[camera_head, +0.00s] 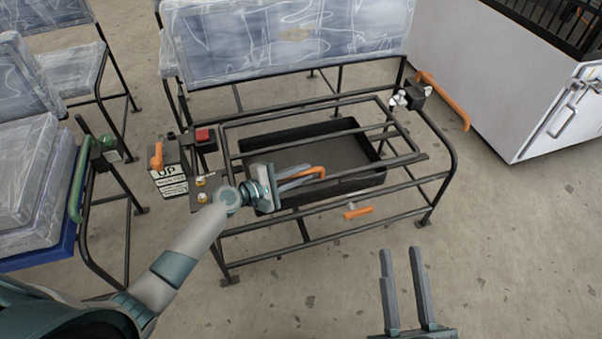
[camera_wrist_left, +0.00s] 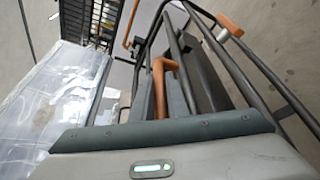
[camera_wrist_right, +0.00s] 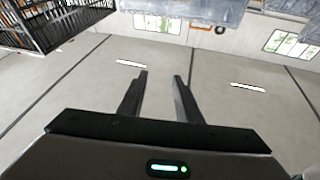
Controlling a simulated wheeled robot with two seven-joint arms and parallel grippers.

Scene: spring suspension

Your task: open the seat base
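The seat base is a black tube frame (camera_head: 452,152) with an inner barred frame (camera_head: 404,137) over a dark open tray (camera_head: 355,180). My left gripper (camera_head: 298,176) is at the front left of the inner frame. Its fingers lie close on both sides of an orange handle (camera_head: 320,171). In the left wrist view this handle (camera_wrist_left: 159,75) sits between the fingers and looks gripped. Whether the inner frame is raised is hard to tell. My right gripper (camera_head: 406,290) is open and empty in front of the frame; its spread fingers show in the right wrist view (camera_wrist_right: 158,95).
Another orange handle (camera_head: 358,212) is on the lower front rail. An orange bar (camera_head: 443,100) sticks out at the back right. A plastic-wrapped backrest (camera_head: 300,40) stands behind. A wrapped seat (camera_head: 28,180) is left, a white cabinet (camera_head: 500,80) right. Floor in front is clear.

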